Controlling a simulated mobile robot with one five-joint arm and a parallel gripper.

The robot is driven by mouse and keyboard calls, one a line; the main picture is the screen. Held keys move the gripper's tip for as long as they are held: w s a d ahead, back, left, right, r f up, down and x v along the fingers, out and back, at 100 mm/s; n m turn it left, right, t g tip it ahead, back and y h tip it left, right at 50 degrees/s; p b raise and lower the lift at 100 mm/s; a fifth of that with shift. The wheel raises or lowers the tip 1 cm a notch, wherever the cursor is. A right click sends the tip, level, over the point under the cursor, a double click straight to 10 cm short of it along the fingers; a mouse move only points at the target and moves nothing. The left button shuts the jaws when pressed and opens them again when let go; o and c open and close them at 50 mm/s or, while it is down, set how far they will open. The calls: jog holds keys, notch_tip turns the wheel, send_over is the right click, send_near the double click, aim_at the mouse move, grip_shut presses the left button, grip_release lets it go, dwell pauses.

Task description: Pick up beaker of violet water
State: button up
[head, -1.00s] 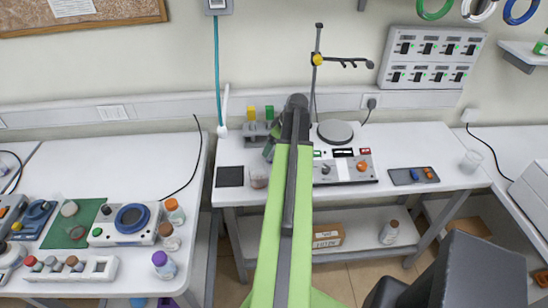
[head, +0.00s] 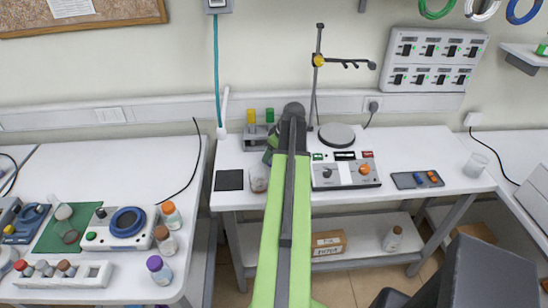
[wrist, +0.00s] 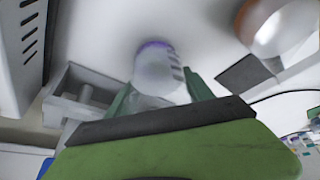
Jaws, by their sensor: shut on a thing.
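A clear beaker (wrist: 160,68) with a violet tint at its far end is between the green fingers of my gripper (wrist: 160,92) in the wrist view. The gripper is shut on it. The fingers sit on either side of the beaker. In the head view my arm hides this beaker and most of the gripper; only a bit of dark green finger (head: 269,152) shows beside the arm, over the middle bench.
A beaker with brownish contents (head: 259,179) stands close left of my arm, beside a black square pad (head: 229,180). A hotplate stirrer (head: 345,172) is right of the arm. A rack with yellow and green caps (head: 257,136) stands behind. An empty beaker (head: 475,165) is far right.

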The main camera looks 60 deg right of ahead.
jog(key=shift+c, duration=0.6)
jog(key=shift+r, duration=0.15)
notch_tip(320, 180, up, 4)
jog(key=p, duration=0.4)
jog(key=shift+r, duration=0.1)
jog(key=s+d+r+p, duration=0.2)
jog(key=s+r+p, duration=0.4)
jog(key=s, duration=0.5)
jog(key=shift+s+d+r+p, duration=0.25)
jog(key=shift+d+p, duration=0.05)
jog(key=shift+p, duration=0.2)
